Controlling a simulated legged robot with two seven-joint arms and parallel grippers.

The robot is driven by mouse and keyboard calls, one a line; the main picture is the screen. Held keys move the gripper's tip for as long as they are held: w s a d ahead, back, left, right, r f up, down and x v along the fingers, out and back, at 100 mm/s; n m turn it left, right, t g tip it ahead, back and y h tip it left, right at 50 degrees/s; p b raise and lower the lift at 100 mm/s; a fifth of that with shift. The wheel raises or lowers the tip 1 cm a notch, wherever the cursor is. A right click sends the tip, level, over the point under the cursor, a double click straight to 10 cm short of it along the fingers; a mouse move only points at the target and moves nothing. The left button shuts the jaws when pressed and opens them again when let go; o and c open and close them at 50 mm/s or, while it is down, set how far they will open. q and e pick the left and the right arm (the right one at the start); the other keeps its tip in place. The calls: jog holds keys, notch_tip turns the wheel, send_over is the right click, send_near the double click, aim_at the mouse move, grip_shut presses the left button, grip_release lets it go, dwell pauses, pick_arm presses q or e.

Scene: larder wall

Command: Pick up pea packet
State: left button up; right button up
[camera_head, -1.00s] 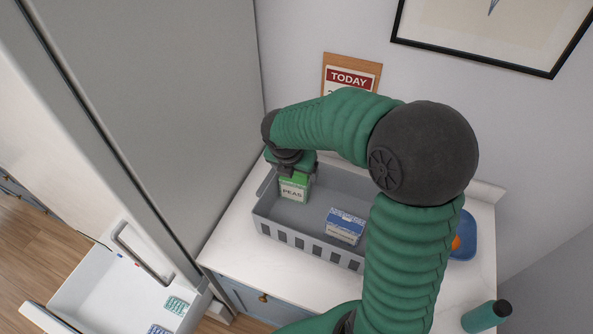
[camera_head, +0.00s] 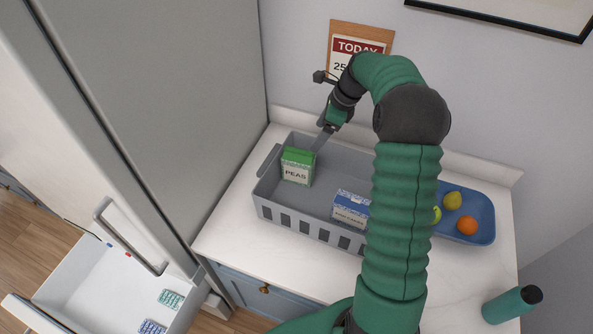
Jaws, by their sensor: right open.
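The pea packet (camera_head: 297,168) is a green and white box marked PEAS. It stands upright in the left end of the grey basket (camera_head: 283,219) on the white counter. My right gripper (camera_head: 322,141) is open, above and behind the packet to its right, near the back of the basket. It appears apart from the packet. My right arm rises across the middle of the view and hides part of the basket's right end. My left gripper is out of view.
A blue and white box (camera_head: 350,208) stands in the basket. A blue tray (camera_head: 482,208) with an orange and other fruit is at the right. An open drawer (camera_head: 97,290) with packets is at lower left. A tall grey fridge (camera_head: 170,110) borders the counter's left.

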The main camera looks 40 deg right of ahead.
aim_at(306, 152)
jog(key=shift+m, duration=0.7)
jog(key=x, duration=0.3)
jog(key=p+x, duration=0.1)
jog(key=x, duration=0.3)
jog(key=d+x, duration=0.1)
jog(key=x, duration=0.3)
jog(key=shift+w+d+f+p, duration=0.1)
jog(key=shift+w+p, duration=0.05)
jog(key=shift+p, duration=0.2)
jog(key=shift+w+a+f, duration=0.15)
jog(key=shift+a+f, duration=0.05)
jog(key=shift+f, duration=0.1)
jog(key=a+f+p, duration=0.1)
jog(key=f, duration=0.1)
jog(key=w+a+f+p, duration=0.1)
jog(key=f, duration=0.1)
jog(key=shift+w+a, duration=0.15)
jog(key=shift+w, duration=0.05)
jog(key=shift+f, duration=0.3)
jog(key=shift+w+d+f, duration=0.1)
jog(key=shift+d, duration=0.15)
jog(key=shift+c, duration=1.4)
jog(key=shift+a, duration=0.1)
jog(key=c, duration=1.2)
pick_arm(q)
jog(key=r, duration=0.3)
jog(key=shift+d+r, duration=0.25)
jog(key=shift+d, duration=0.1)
pick_arm(e)
grip_shut()
